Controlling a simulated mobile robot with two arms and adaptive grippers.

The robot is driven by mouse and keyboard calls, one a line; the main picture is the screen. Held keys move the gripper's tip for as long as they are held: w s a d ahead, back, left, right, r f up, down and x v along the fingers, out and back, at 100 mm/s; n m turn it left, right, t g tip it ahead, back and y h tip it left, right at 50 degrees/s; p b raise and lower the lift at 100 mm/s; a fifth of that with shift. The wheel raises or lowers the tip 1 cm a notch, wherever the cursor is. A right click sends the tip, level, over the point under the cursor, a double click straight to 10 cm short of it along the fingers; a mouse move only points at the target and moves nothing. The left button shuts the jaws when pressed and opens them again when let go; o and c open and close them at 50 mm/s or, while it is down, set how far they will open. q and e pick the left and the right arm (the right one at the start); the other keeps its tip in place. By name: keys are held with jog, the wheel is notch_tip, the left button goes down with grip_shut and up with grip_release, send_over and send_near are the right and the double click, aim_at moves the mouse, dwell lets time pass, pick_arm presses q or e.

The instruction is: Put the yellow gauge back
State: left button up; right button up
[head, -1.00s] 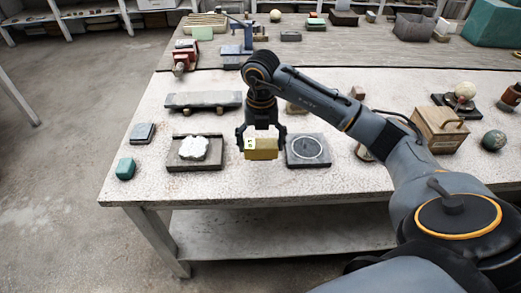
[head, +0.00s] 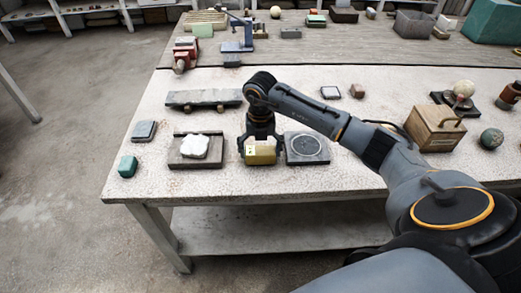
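The yellow gauge (head: 261,153) is a small yellow block with a pale mark at its upper left. My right gripper (head: 261,150) reaches down over it from behind, with a dark finger at each side, and is shut on it. The gauge is close to the table top, between the slab with a white plaster piece and the dark plate with a ring. I cannot tell whether its underside touches the table (head: 225,185). My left gripper is not in view.
Left of the gauge is a slab (head: 178,161) bearing a white plaster piece (head: 195,146). Close on the right is a dark plate (head: 306,160) with a ring. A long grey stone bar (head: 204,97) lies behind. A wooden box (head: 435,128) stands at right. The front strip is clear.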

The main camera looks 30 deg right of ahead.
aim_at(261, 150)
jog(key=shift+o, duration=0.7)
jog(key=shift+r, duration=0.3)
notch_tip(261, 150, up, 12)
jog(key=b, duration=0.2)
jog(key=shift+f, duration=0.15)
